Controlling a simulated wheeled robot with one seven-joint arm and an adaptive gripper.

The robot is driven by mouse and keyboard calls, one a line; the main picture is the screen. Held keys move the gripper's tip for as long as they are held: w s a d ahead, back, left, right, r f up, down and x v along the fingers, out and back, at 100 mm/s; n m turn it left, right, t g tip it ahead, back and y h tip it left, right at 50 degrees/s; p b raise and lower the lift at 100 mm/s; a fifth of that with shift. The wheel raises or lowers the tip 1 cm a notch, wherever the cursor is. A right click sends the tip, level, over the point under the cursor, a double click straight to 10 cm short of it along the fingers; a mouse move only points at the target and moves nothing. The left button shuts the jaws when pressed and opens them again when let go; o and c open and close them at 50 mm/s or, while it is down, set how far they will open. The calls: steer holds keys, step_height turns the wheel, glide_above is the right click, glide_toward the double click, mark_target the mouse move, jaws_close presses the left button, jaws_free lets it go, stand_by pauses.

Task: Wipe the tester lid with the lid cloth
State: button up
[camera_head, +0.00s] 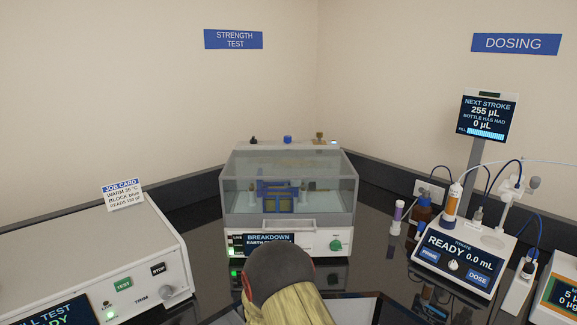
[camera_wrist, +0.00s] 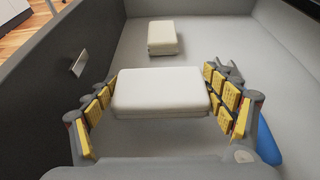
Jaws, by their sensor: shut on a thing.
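The breakdown tester (camera_head: 285,205) stands at the back centre in the head view. Its clear lid (camera_head: 290,170) is down over the chamber. My gripper (camera_wrist: 160,95) shows in the wrist view, shut on a white, folded, pad-like cloth (camera_wrist: 160,92), with one finger at each end. The cloth lies flat between the fingers, inside or just above a grey-walled tray (camera_wrist: 215,45). I cannot tell whether it touches the tray floor. In the head view my arm hides the gripper and the tray.
A second, smaller white pad (camera_wrist: 165,38) lies on the tray floor beyond my gripper. A blue object (camera_wrist: 268,143) is beside the right finger. A cell test unit (camera_head: 90,255) stands left, and a dosing unit (camera_head: 465,250) with bottles stands right.

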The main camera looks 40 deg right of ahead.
steer(key=shift+f+b, duration=0.85)
steer(key=shift+f, duration=0.7)
steer(key=o, duration=1.1)
steer(key=shift+o, duration=0.2)
steer(key=shift+r+p, duration=0.25)
steer(key=shift+p, duration=0.15)
steer(key=shift+c, duration=0.9)
steer(key=c, duration=0.9)
steer(key=shift+r+p, duration=2.5)
steer(key=shift+r, duration=0.5)
